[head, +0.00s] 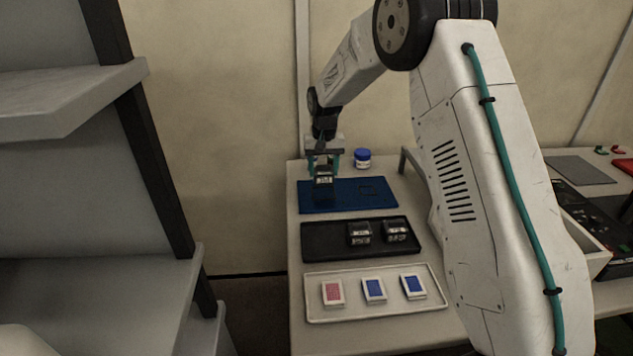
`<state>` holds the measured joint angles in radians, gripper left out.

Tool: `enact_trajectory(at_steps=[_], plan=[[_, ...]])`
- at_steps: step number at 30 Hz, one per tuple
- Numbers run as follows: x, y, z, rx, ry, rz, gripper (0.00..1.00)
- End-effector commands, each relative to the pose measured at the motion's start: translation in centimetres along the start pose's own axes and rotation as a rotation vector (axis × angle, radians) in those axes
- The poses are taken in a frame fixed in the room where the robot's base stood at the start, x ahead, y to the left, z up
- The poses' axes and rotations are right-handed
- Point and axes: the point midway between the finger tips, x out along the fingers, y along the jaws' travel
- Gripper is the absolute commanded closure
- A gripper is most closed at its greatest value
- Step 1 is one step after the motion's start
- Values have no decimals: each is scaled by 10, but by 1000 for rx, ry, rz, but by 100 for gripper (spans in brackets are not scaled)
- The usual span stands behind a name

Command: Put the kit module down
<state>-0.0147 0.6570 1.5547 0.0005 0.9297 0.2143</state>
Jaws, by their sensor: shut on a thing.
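My gripper (323,168) is at the far left of the table, fingers pointing down. It is shut on a dark kit module (323,180) with a light label. The module is over the left part of the blue tray (340,206). I cannot tell whether it touches the tray. The blue tray has a dark outlined shape (374,189) on its right part. Two similar dark modules, a left one (359,234) and a right one (396,231), sit in the black tray (322,240) in front. The left part of the black tray is empty.
A white tray (390,309) nearest me holds a red card pack (333,293) and two blue ones (374,290). A blue-lidded jar (362,158) stands behind the blue tray. Grey shelves (150,290) stand at left. My arm hides much of the table's right.

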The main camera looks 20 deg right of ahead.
Motion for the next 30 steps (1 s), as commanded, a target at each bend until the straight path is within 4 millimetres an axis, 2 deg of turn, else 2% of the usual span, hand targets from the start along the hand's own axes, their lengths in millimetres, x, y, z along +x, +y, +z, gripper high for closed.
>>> enact_trajectory(at_steps=[9,20,21,23,30], plan=[[36,-1,0,-2,-1,0,72],[41,-2,0,-3,0,0,72],[42,-2,0,-3,0,0,43],[41,-2,0,-3,0,0,26],[41,-2,0,-4,0,0,24]])
